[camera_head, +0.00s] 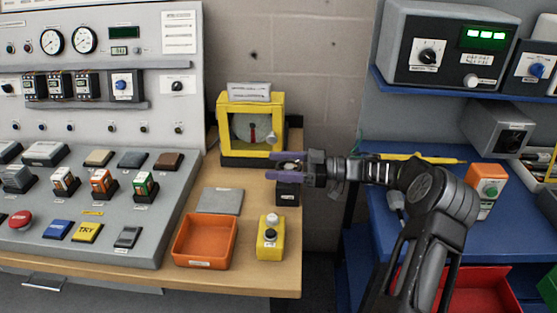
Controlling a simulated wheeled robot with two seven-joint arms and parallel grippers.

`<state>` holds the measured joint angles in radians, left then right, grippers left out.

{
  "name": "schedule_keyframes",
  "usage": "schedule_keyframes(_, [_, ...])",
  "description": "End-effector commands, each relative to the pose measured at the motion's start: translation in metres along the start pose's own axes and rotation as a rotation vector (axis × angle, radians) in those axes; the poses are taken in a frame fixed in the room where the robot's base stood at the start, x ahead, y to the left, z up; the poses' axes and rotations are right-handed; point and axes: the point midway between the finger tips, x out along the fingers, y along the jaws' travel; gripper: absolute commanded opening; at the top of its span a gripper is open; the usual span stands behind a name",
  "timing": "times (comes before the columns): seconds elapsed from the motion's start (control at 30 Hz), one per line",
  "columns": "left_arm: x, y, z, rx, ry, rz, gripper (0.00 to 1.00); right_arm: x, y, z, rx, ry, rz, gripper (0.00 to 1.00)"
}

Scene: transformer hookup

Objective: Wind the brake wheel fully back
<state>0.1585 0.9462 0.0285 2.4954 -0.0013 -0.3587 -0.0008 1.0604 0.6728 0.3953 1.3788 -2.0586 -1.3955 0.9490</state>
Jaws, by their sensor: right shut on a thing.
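A small black box (288,195) with a white label stands on the wooden bench top, right of a grey plate. My right gripper (274,165), with purple fingers, reaches in from the right just above this box. It is shut around the knob-like top of the box, which I take as the brake wheel (290,163). The fingers hide most of the wheel, so its turn angle cannot be read. Behind it stands a yellow-framed case (223,124) with a round dial and a red pointer. My left gripper is not in view.
An orange tray (205,241), a grey plate (219,201) and a yellow button box (270,240) are near the bench's front. A grey control console (100,215) fills the left. A blue shelf with devices and a red bin (465,290) are at right.

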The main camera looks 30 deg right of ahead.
Motion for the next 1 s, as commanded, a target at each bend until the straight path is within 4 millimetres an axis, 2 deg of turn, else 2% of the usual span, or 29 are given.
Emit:
schedule_keyframes(0.03, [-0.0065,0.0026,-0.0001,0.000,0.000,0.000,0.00,-0.0017,0.0013,-0.0039,0.000,0.006,-0.016,0.24])
schedule_keyframes(0.2, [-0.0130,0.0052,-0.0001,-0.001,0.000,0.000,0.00,-0.0007,-0.0012,-0.0031,-0.002,0.003,-0.076,0.24])
schedule_keyframes(0.73, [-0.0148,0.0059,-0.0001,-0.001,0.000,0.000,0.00,0.0008,-0.0033,-0.0021,-0.004,0.001,-0.110,0.24])
schedule_keyframes(0.77, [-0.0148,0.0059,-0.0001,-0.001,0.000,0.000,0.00,0.0009,-0.0033,-0.0021,-0.004,0.001,-0.111,0.65])
schedule_keyframes(1.0, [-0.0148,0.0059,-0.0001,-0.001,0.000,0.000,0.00,0.0008,-0.0035,-0.0013,-0.003,0.000,-0.110,0.85])
